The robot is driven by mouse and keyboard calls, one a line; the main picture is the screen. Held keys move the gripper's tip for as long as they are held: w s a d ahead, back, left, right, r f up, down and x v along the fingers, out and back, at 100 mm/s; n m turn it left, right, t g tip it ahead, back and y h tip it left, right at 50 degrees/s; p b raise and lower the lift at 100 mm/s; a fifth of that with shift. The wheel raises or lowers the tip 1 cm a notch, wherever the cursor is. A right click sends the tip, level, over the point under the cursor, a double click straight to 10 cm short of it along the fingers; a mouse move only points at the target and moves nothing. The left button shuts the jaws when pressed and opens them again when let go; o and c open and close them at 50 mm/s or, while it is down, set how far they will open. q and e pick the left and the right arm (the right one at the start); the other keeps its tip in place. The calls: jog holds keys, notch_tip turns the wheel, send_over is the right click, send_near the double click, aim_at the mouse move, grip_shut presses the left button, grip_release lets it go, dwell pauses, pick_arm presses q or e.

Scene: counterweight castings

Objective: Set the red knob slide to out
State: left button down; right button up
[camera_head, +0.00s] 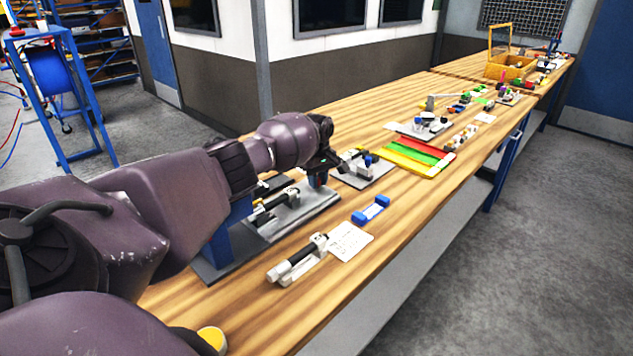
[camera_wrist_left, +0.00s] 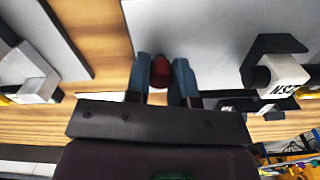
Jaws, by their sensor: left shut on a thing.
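The red knob (camera_wrist_left: 159,72) shows in the left wrist view, between the two blue-grey fingers of my left gripper (camera_wrist_left: 164,75). The fingers are shut on it from both sides. The slide's grey base plate (camera_wrist_left: 205,30) lies under and around it. In the head view my left gripper (camera_head: 320,170) reaches down at the grey plate (camera_head: 308,210) on the bench. There the knob is hidden behind the gripper and wrist, and I cannot read the slide's position. My right gripper is not in view.
A white fixture with a black rod (camera_head: 297,262), a white card (camera_head: 349,240) and a blue bracket (camera_head: 371,210) lie in front. Another fixture plate (camera_head: 368,176) stands just right of the gripper. Farther along are a coloured tray (camera_head: 420,157) and an open yellow box (camera_head: 511,70).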

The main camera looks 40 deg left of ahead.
pick_arm(q)
jog(key=shift+w+r, duration=0.15)
jog(key=shift+r, duration=0.1)
jog(key=c, duration=1.3)
grip_release()
jog(key=o, duration=0.3)
jog(key=shift+w+f, duration=0.15)
jog(key=shift+f, duration=0.05)
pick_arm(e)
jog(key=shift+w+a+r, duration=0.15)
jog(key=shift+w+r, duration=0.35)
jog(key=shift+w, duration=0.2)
pick_arm(q)
notch_tip(320, 180, up, 10)
jog(key=shift+f+p, duration=0.1)
jog(key=shift+p, duration=0.75)
jog(key=shift+r, duration=0.5)
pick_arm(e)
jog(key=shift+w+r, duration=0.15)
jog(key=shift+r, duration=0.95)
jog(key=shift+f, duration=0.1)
